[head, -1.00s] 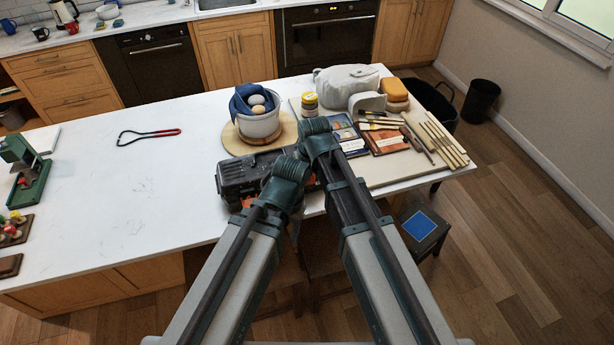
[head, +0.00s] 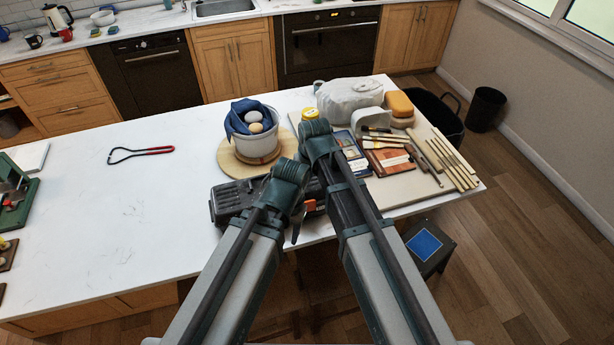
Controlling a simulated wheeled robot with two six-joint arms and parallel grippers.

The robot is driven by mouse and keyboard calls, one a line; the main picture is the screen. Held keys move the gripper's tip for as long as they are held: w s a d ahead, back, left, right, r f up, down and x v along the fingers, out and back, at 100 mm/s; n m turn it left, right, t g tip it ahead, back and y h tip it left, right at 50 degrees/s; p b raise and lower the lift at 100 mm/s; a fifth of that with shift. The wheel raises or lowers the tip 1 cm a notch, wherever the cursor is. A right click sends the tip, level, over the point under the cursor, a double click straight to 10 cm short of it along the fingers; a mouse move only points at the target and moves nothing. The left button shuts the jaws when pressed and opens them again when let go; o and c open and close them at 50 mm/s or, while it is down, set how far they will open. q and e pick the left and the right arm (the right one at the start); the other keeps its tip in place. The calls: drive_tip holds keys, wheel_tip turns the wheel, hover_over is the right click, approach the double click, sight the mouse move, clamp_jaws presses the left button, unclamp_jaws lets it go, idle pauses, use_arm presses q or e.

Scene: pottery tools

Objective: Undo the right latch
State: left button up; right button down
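A black toolbox (head: 228,202) lies at the front edge of the white table, mostly covered by my two arms. I cannot tell whether either is the right latch, or whether that latch is shut. My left arm crosses the box's middle and my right arm passes over its right end. Both grippers are hidden behind my own arm links.
A grey pot with a blue cloth (head: 256,138) stands on a round wooden board (head: 226,160) behind the box. Books (head: 388,161), wooden tools (head: 450,163) and a white bag (head: 349,99) fill the right side. A red-handled wire tool (head: 140,153) lies left; the table around it is clear.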

sight(306, 201)
drive_tip(key=shift+s+d+f+b+x, duration=0.1)
drive_tip(key=shift+s+b+x, duration=0.2)
drive_tip(key=shift+b+x, duration=1.15)
drive_tip(key=shift+s+d+f+b+x, duration=0.15)
drive_tip(key=shift+s+b+x, duration=0.2)
drive_tip(key=shift+b+x, duration=1.15)
drive_tip(key=shift+s+d+b+x, duration=0.1)
drive_tip(key=shift+s+b+x, duration=0.2)
drive_tip(key=shift+b+x, duration=1.1)
drive_tip(key=shift+s+d+f, duration=0.1)
drive_tip(key=shift+s+d+f+b, duration=0.9)
drive_tip(key=shift+s+f+b, duration=0.3)
drive_tip(key=shift+s, duration=1.3)
drive_tip(key=p+v, duration=0.8)
drive_tip(key=shift+r, duration=0.35)
drive_tip(key=shift+f, duration=0.1)
